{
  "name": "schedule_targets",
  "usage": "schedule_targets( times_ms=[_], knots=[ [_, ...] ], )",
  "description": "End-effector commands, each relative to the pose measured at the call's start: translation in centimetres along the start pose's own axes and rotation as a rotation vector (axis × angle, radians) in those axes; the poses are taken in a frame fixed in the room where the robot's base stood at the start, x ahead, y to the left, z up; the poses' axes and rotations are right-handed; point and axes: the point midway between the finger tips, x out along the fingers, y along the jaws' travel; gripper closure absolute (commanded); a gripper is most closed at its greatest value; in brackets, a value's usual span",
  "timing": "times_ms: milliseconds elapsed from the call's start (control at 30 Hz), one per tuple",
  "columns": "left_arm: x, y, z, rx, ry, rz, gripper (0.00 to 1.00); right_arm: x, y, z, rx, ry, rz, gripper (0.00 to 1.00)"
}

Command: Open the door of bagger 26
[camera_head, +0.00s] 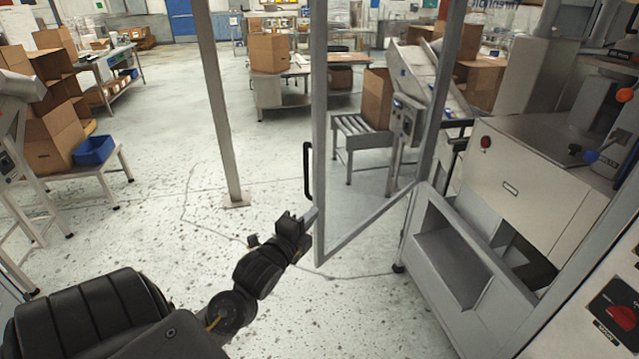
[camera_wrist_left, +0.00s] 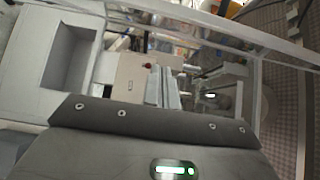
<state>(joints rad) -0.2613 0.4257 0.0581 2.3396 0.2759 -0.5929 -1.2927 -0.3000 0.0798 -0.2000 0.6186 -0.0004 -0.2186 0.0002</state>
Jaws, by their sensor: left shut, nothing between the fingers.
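The bagger door (camera_head: 319,120) is a grey-framed clear panel. In the head view it stands swung out at an angle from the machine, its free edge toward the room and its other side near the bagger (camera_head: 528,190). A black bar handle (camera_head: 307,171) is on the free edge. My left gripper (camera_head: 308,216) is shut and empty, beside the lower part of that edge, below the handle. I cannot tell if it touches the frame. The wrist view shows the grey bagger body (camera_wrist_left: 30,60) and a clear framed panel across the top. My right gripper is not in view. No number is readable.
A grey post (camera_head: 222,110) stands on the floor left of the door. A roller stand (camera_head: 360,128) with a cardboard box (camera_head: 377,98) is behind the panel. A blue bin (camera_head: 94,150) is on a bench at left. Speckled floor around the post is open.

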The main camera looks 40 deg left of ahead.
Motion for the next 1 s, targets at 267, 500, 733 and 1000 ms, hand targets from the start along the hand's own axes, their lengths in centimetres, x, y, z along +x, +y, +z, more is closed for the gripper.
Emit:
schedule_targets(
  times_ms=[267,500,733,1000],
  knots=[
    [2.0,-0.2,0.0,-0.001,0.0,0.0,1.0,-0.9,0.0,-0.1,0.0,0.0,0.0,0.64],
    [6.9,-0.3,0.0,-0.002,-0.001,0.001,1.0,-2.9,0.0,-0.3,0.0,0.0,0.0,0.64],
    [10.4,-0.2,1.1,0.001,-0.003,0.005,1.0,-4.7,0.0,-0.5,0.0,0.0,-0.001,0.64],
    [10.9,0.1,3.6,-0.001,-0.001,0.003,1.0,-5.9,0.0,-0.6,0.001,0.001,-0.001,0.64]
  ],
)
